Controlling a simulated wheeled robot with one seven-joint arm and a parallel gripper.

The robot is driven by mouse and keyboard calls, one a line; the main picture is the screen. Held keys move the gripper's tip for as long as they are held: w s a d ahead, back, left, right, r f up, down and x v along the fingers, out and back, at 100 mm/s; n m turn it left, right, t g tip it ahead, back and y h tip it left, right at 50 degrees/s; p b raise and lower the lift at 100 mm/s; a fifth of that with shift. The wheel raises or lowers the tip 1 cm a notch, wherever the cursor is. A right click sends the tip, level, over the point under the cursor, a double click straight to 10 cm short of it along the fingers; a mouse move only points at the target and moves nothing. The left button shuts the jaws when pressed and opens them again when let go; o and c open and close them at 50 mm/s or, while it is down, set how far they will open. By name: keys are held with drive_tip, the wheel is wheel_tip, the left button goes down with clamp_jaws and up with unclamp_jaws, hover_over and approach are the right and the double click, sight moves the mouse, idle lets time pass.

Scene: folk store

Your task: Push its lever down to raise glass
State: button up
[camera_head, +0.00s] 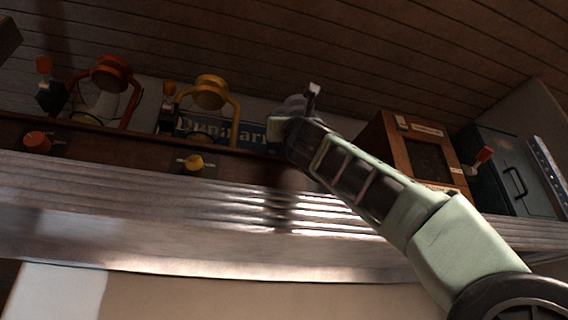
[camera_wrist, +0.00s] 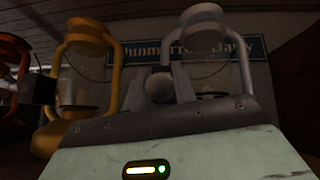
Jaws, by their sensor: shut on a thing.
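A grey lantern (camera_wrist: 204,17) stands right of centre in the wrist view, its cap and curved side frame showing. Its glass is too dark to make out clearly. My gripper (camera_wrist: 159,86) is in front of it, with a finger on each side of a round grey knob (camera_wrist: 159,88), which looks like the end of its lever. The gripper is shut on this knob. In the head view my gripper (camera_head: 294,112) reaches the shelf right of the yellow lantern and hides most of the grey one.
A yellow lantern (camera_head: 211,92) and a red lantern (camera_head: 111,72) stand to the left, each with its own lever. A blue sign (camera_head: 228,134) is behind. A wooden box (camera_head: 391,140) and a dark metal cabinet (camera_head: 512,172) stand right. The ribbed metal shelf edge (camera_head: 130,195) runs below.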

drive_tip(key=o, duration=1)
drive_tip(key=shift+f, duration=0.1)
drive_tip(key=b+v, duration=1.7)
drive_tip(key=b, duration=0.2)
drive_tip(key=shift+s, duration=0.15)
drive_tip(key=shift+d, duration=0.1)
